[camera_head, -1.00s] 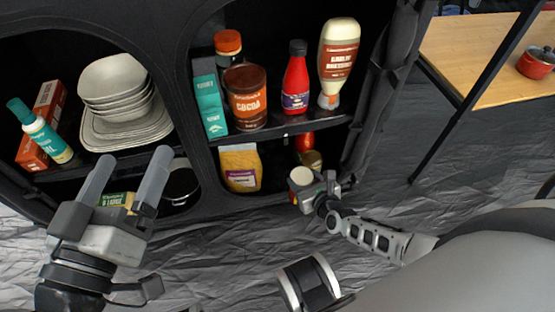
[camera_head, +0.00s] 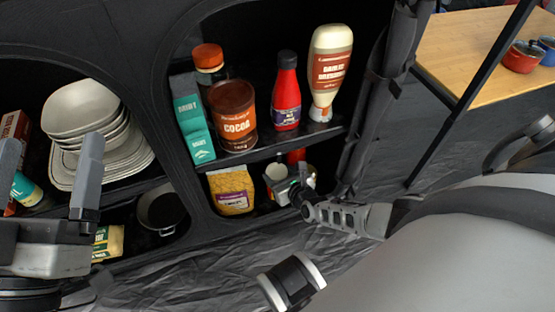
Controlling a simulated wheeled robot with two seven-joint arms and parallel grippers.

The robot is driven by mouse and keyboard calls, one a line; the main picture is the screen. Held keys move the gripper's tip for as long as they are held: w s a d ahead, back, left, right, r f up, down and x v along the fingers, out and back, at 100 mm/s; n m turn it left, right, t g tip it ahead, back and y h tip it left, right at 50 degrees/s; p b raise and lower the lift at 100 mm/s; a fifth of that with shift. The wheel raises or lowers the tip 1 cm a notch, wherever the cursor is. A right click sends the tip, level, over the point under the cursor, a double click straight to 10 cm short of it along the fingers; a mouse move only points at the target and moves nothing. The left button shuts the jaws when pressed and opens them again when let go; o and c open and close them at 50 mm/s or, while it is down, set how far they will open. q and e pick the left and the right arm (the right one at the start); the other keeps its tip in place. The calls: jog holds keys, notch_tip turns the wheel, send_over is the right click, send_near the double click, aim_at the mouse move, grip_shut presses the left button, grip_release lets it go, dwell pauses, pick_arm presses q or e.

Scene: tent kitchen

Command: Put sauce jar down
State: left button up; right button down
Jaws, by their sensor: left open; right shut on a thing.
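The sauce jar (camera_head: 275,172), with a pale lid, is in my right gripper (camera_head: 291,184). My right gripper is shut on it at the lower shelf opening, to the right of a yellow pasta bag (camera_head: 231,190). The gripper hides much of the jar, and I cannot tell whether its base touches the shelf. My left gripper (camera_head: 48,155) is open and empty at the left edge, in front of the left shelves. Part of it is cut off by the frame.
The upper shelf holds a teal box (camera_head: 193,128), a cocoa tin (camera_head: 233,115), a red bottle (camera_head: 286,95) and a dressing bottle (camera_head: 328,70). Stacked bowls (camera_head: 80,107) and a dark pot (camera_head: 161,209) are on the left. A wooden table (camera_head: 455,60) stands at right.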

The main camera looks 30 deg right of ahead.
notch_tip(320, 180, down, 3)
jog(key=shift+w+f+b, duration=0.1)
jog(key=shift+f+b, duration=0.05)
jog(key=shift+b, duration=1)
pick_arm(q)
jog(key=shift+s+a+r+m+t+h, duration=0.1)
jog(key=shift+s+r+m+h, duration=0.2)
jog(key=shift+r+m+h, duration=0.65)
jog(key=shift+s+d+r+m+t+h, duration=0.1)
jog(key=shift+s+r+m+h, duration=0.25)
jog(key=shift+r+m+h, duration=0.6)
jog(key=shift+s+a+r+m+t+h, duration=0.1)
jog(key=shift+s+r+m+h, duration=0.4)
jog(key=shift+m, duration=0.8)
jog(key=shift+w+f, duration=0.1)
jog(key=shift+w, duration=0.1)
pick_arm(e)
jog(key=shift+f, duration=0.15)
jog(key=shift+c, duration=2.3)
grip_release()
jog(key=shift+f, duration=0.15)
